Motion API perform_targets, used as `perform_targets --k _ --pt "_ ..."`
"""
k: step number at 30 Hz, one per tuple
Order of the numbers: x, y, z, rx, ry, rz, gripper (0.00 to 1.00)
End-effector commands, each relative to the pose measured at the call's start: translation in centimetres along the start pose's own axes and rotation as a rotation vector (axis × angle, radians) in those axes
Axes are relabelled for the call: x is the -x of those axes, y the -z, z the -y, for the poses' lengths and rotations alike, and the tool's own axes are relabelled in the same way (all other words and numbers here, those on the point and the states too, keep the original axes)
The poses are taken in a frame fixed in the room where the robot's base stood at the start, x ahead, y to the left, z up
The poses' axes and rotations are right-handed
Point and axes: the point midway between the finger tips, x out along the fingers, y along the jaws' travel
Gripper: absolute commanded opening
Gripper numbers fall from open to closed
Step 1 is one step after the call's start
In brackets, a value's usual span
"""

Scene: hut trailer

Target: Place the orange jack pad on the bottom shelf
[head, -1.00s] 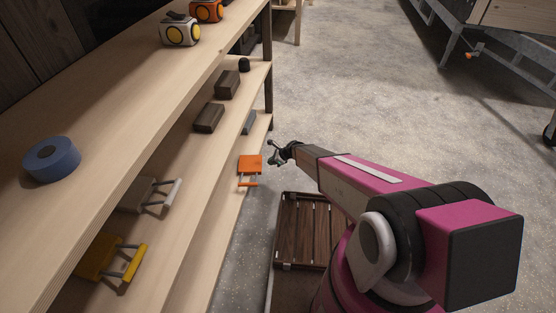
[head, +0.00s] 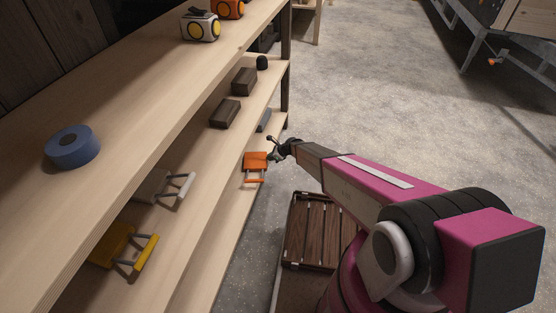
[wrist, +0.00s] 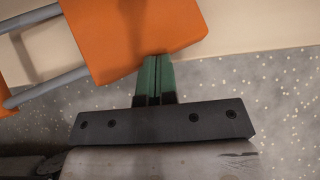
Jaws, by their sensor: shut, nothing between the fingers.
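The orange jack pad (head: 256,160) lies on the lowest visible shelf board (head: 222,222), near its front edge. It has an orange block, a grey bar frame and a second orange piece. In the wrist view the pad's orange block (wrist: 135,35) fills the upper middle, with its grey bars to the left. My gripper (head: 271,155) is at the pad's right side. In the wrist view its green fingers (wrist: 157,62) are together, with their tips at the block's near edge. I cannot tell whether they touch it. Nothing shows between the fingers.
The board above holds brown blocks (head: 225,113), a grey pad (head: 165,186) and a yellow pad (head: 124,246). Blue tape (head: 73,147) sits on top. A slatted wooden crate (head: 312,232) is below my arm. Open floor (head: 400,110) lies to the right.

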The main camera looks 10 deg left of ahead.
Motion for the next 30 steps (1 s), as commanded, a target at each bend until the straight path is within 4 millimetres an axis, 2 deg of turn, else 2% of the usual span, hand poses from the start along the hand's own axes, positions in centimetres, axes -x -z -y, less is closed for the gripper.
perform_targets --k 1,6,12,25,30 --pt "-1.3 -1.1 0.1 0.003 -0.002 0.0 0.0" --pt "-4.5 -4.1 0.1 0.002 -0.002 0.0 0.0" --pt "-7.0 -6.7 0.0 0.001 -0.001 -0.001 0.0" --pt "-7.3 -7.1 -0.1 0.0 -0.001 -0.001 0.0" --pt "-6.7 -6.5 0.0 -0.001 -0.001 -0.001 0.0"
